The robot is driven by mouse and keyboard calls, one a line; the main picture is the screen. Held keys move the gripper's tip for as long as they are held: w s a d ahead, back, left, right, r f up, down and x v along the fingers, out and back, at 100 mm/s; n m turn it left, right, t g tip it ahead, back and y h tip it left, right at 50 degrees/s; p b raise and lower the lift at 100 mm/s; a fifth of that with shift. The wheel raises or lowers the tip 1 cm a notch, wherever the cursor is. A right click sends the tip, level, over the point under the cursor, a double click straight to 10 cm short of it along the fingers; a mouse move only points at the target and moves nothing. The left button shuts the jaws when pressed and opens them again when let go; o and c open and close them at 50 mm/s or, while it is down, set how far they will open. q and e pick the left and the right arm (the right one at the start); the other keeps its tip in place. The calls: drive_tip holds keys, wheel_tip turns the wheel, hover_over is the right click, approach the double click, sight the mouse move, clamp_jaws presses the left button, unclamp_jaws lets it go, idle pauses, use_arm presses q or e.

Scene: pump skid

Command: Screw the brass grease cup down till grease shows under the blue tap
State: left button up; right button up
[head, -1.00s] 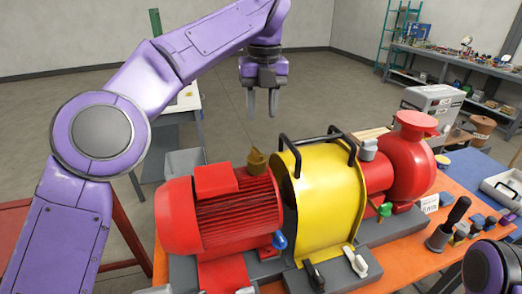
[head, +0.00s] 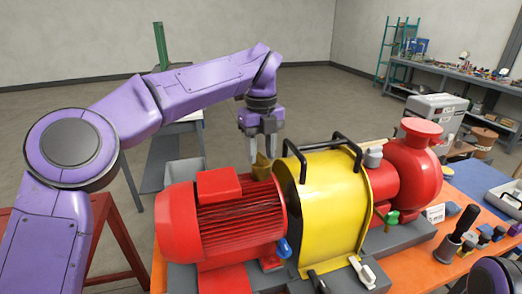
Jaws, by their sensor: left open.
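The brass grease cup (head: 261,168) stands on top of the red motor (head: 225,222), at its right end beside the yellow guard (head: 325,215). My left gripper (head: 261,152) points down with its fingers parted, right at the top of the cup. Whether the fingers touch the cup cannot be told. The blue tap (head: 284,248) is low on the motor's right end, and no grease can be made out under it. Of my right arm only a purple part shows at the lower right corner; its gripper is not in view.
The yellow guard has black handles (head: 338,142) rising close to the right of my left gripper. A red pump (head: 414,165) with a green tap (head: 392,218) stands further right. A black-handled tool (head: 455,235) and small blocks sit on the orange bench top (head: 410,262).

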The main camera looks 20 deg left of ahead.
use_arm(q)
clamp_jaws()
drive_tip(key=shift+r, duration=0.1)
drive_tip(key=m+p, duration=0.3)
drive_tip(key=m, duration=0.1)
drive_tip(key=shift+r+m, duration=0.15)
drive_tip(key=shift+m, duration=0.15)
drive_tip(key=shift+m+p, duration=1.75)
drive_tip(key=shift+m, duration=0.35)
unclamp_jaws()
drive_tip(key=shift+f, duration=0.2)
drive_tip(key=shift+r, duration=0.1)
